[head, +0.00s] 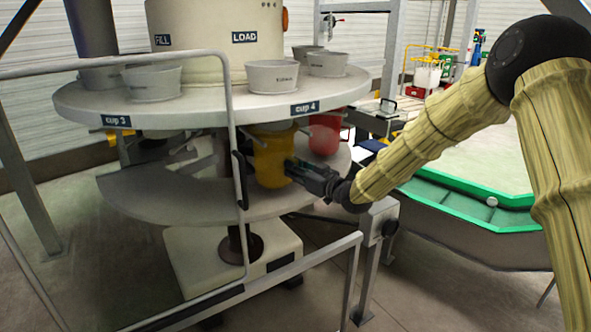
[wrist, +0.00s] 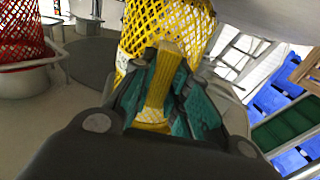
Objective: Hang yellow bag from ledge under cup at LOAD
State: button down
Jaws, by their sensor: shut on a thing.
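The yellow bag (head: 271,158) is under the round table (head: 215,113), below the cup (head: 272,77) in front of the LOAD sign (head: 244,37). Its top is close to the underside of the table. I cannot tell whether it hangs on the ledge. My gripper (head: 297,172) reaches in from the right at the bag's side. In the wrist view, my gripper (wrist: 158,95) is shut on a yellow strip of the yellow mesh bag (wrist: 165,25). The ledge itself is hidden.
A red bag (head: 325,134) is under the table, right of the yellow one; it also shows in the wrist view (wrist: 22,30). A lower grey disc (head: 170,205) lies beneath. A metal railing (head: 236,150) stands in front. A green-rimmed basin (head: 470,210) is at right.

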jog(key=shift+f, duration=0.1)
jog(key=c, duration=1.3)
grip_release()
jog(key=v, duration=1.2)
